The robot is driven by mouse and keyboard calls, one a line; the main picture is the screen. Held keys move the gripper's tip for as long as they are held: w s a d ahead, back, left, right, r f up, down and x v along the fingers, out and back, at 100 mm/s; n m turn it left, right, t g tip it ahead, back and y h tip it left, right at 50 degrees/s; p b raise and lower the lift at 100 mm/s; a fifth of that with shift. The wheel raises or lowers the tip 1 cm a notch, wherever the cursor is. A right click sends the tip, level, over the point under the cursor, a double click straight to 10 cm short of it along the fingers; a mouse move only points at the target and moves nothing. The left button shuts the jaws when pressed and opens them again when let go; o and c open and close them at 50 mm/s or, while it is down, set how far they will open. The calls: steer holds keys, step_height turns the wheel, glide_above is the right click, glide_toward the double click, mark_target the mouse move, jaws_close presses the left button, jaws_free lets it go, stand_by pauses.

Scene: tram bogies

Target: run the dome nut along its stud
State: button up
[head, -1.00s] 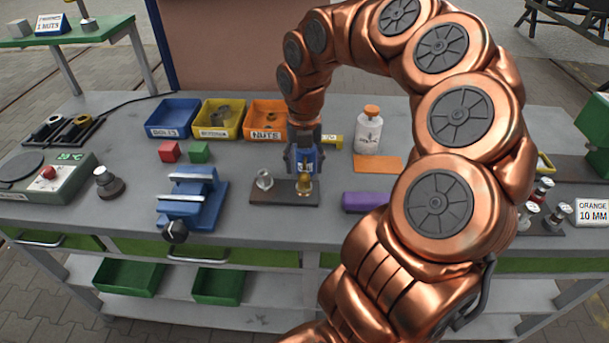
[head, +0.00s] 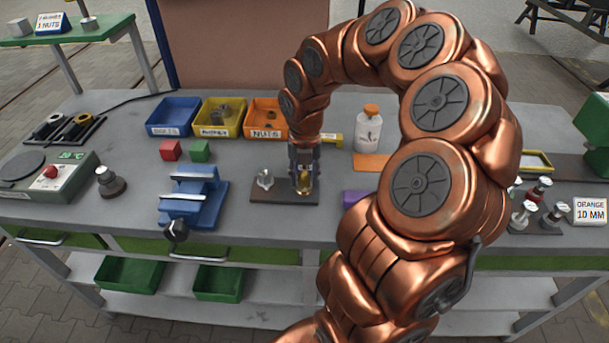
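The brass dome nut (head: 305,183) stands on the right part of a dark base plate (head: 284,198). Its stud is hidden by the nut and my gripper. My gripper (head: 304,179) points down from above, with its fingers on either side of the dome nut. I cannot tell whether the fingers touch it. A silver wing-shaped nut (head: 264,179) stands on the left part of the same plate, clear of my gripper.
A blue vise (head: 196,199) stands left of the plate. Blue (head: 173,116), yellow (head: 238,121) and orange (head: 266,119) bins stand behind. A white bottle (head: 367,133) and a purple block (head: 355,197) are to the right, the block partly behind my arm.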

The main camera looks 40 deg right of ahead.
jaws_close()
